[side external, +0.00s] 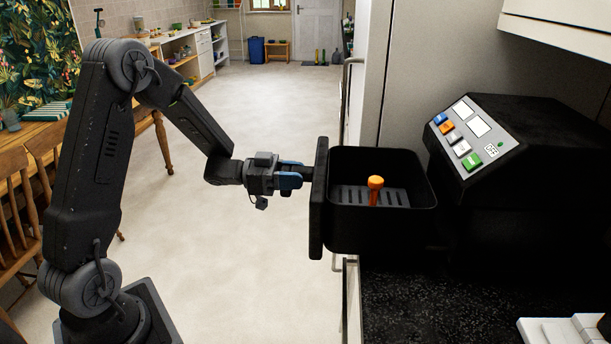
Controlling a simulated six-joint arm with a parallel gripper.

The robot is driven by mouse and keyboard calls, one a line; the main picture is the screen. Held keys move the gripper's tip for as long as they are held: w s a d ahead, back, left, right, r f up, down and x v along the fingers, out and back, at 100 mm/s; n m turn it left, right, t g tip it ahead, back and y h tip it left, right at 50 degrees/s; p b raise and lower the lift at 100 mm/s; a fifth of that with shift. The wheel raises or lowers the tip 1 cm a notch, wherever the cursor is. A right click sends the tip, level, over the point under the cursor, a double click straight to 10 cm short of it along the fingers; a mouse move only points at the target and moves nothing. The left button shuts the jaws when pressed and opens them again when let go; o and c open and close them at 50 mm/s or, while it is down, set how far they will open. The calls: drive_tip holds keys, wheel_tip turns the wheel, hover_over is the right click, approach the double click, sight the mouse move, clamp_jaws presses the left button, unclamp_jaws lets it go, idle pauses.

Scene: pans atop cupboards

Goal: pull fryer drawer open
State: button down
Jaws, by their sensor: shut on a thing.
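The fryer (530,150) is a black unit with a sloped grey button panel, standing on the dark counter at the right. Its black drawer (400,225) is pulled well out to the left, with the slotted bottom showing. An orange item, perhaps a drumstick (375,190), stands upright inside the drawer. My gripper (305,174) is at the outer side of the drawer's front plate (319,198) and is shut on the drawer handle (309,171), which is mostly hidden by the jaws.
The speckled dark counter (430,305) lies below the fryer, with white items (565,330) at its front right corner. A tall light cabinet (400,75) stands behind the drawer. A wooden table and chairs (15,190) are at the left; the floor (260,100) between is open.

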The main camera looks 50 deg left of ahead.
idle(0.3)
drive_tip(key=c, duration=0.7)
unclamp_jaws()
drive_tip(key=shift+s+a, duration=0.1)
drive_tip(key=v, duration=1.3)
drive_tip(key=shift+s+a, duration=0.2)
drive_tip(key=shift+s, duration=0.05)
